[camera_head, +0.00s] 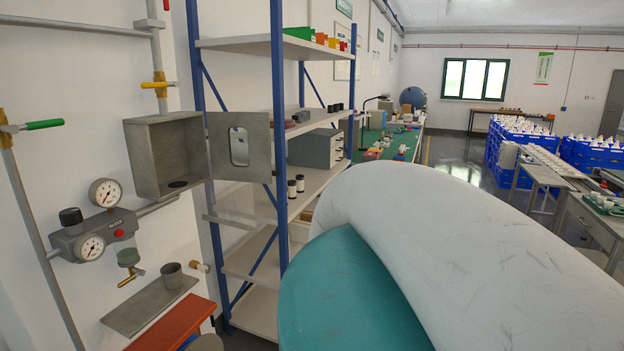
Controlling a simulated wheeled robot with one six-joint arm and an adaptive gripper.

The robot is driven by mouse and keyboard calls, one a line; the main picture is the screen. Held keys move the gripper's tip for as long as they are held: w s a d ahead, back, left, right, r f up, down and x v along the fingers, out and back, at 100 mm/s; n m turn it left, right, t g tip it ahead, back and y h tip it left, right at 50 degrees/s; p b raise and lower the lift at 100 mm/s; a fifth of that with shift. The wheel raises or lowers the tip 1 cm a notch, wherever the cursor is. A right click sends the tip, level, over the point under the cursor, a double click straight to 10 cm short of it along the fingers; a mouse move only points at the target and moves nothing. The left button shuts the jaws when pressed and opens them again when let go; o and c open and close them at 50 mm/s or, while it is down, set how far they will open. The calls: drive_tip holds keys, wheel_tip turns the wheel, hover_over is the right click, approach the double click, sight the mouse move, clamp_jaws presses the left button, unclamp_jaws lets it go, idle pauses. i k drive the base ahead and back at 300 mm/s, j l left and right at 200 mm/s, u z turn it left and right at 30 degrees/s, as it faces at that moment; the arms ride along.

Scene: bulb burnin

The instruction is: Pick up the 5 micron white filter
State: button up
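I cannot make out a 5 micron white filter for certain. A grey filter regulator (95,236) with two round gauges is on the left wall, with a greenish bowl (129,257) under its right side. My gripper is not in view. A large white and teal part of my arm fills the lower middle and right and hides what is behind it.
An open grey metal cabinet (160,150) has its door swung right, towards the blue-posted shelf rack (280,120). A grey cup (172,275) stands on a grey ledge (135,310) above a red surface (172,325). Benches and blue crates (590,155) are far right.

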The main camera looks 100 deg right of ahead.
sight(299, 186)
drive_tip(key=k+l+z, duration=0.1)
drive_tip(key=l, duration=0.25)
drive_tip(key=k+l, duration=0.25)
drive_tip(key=k+l+z, duration=0.15)
drive_tip(key=l, duration=0.25)
drive_tip(key=k+l, duration=0.15)
drive_tip(key=l, duration=0.2)
drive_tip(key=k+l+z, duration=0.15)
drive_tip(key=l, duration=0.25)
drive_tip(key=k+l+z, duration=0.1)
drive_tip(key=l, duration=0.25)
